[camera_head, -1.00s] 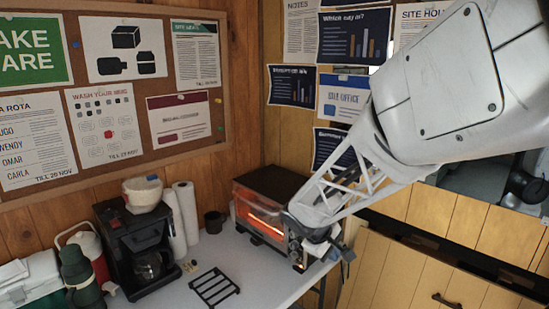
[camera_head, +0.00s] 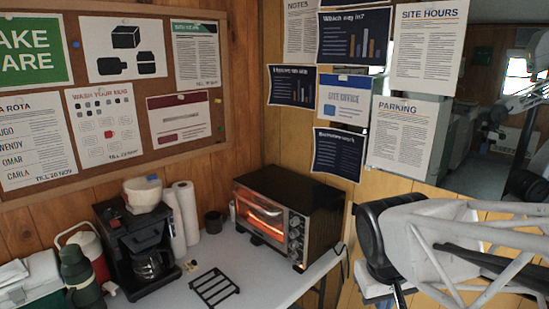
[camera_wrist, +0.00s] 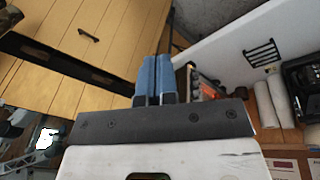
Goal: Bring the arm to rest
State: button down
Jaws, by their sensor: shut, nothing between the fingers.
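My gripper (camera_wrist: 154,64) shows in the wrist view with its two blue fingers side by side and closed, nothing between them. Beyond the fingers are the wooden panelling and the table's edge, and the fingers touch nothing that I can see. In the head view, parts of my arm fill the lower right, clear of the toaster oven (camera_head: 290,218). I cannot make out the fingers in that view. The oven stands on the white table (camera_head: 205,256) with its front glowing orange; part of it shows just right of the fingers in the wrist view.
A black wire rack (camera_head: 214,287) lies on the table before the oven. A coffee maker (camera_head: 128,240), paper towel rolls (camera_head: 186,215), a dark mug (camera_head: 214,222) and a green flask (camera_head: 78,275) stand to the left.

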jog(key=shift+m+y, duration=0.7)
jog(key=shift+m, duration=0.1)
jog(key=s, duration=0.5)
jog(key=shift+s+a+r, duration=0.25)
jog(key=shift+s+a, duration=0.05)
jog(key=shift+s, duration=0.1)
